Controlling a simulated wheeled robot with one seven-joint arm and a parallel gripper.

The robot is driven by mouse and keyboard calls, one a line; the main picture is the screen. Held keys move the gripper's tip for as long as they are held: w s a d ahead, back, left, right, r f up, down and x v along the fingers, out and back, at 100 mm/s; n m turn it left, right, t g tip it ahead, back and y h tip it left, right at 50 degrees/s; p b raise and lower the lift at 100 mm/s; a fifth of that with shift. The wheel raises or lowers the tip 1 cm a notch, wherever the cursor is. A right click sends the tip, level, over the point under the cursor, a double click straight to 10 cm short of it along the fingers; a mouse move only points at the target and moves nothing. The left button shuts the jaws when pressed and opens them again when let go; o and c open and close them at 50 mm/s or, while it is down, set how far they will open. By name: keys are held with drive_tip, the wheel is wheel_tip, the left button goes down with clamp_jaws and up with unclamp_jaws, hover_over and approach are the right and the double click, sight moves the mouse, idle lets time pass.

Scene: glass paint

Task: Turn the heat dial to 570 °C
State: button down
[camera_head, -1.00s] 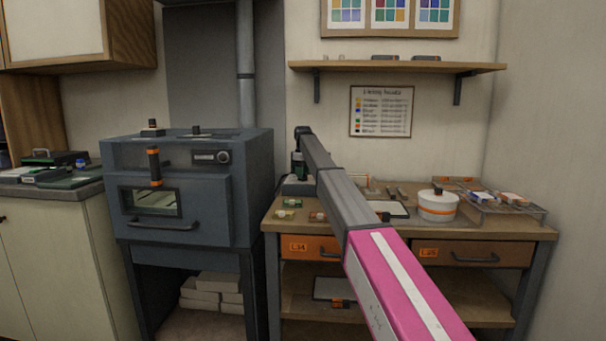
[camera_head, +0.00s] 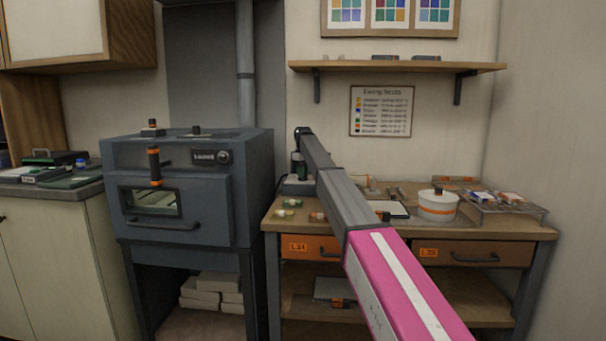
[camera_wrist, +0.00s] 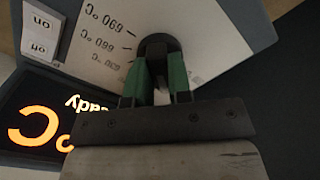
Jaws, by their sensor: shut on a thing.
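In the wrist view the heat dial is a dark round knob (camera_wrist: 158,42) on a pale scale plate (camera_wrist: 190,18). My gripper (camera_wrist: 161,65) has its two green fingers shut on the knob. The scale appears upside down; marks that read as 690 °C and 660 °C show left of the knob, with a less clear one below. The 570 °C mark is not visible. A dark display (camera_wrist: 35,125) shows part of an orange "°C" and "Ready", its number out of view. In the head view my arm mostly hides the device on the bench.
On/off labels (camera_wrist: 40,35) sit beside the scale. In the head view, a blue-grey kiln (camera_head: 190,190) stands left of the workbench (camera_head: 400,228). A white pot (camera_head: 437,208) and a wire rack (camera_head: 515,208) stand right of my arm. A shelf (camera_head: 400,66) hangs above.

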drive_tip(key=shift+m, duration=1.9)
drive_tip(key=c, duration=1)
unclamp_jaws()
drive_tip(key=shift+c, duration=0.2)
drive_tip(key=shift+r, duration=0.15)
wheel_tip(320, 180, up, 11)
drive_tip(key=shift+f, duration=0.2)
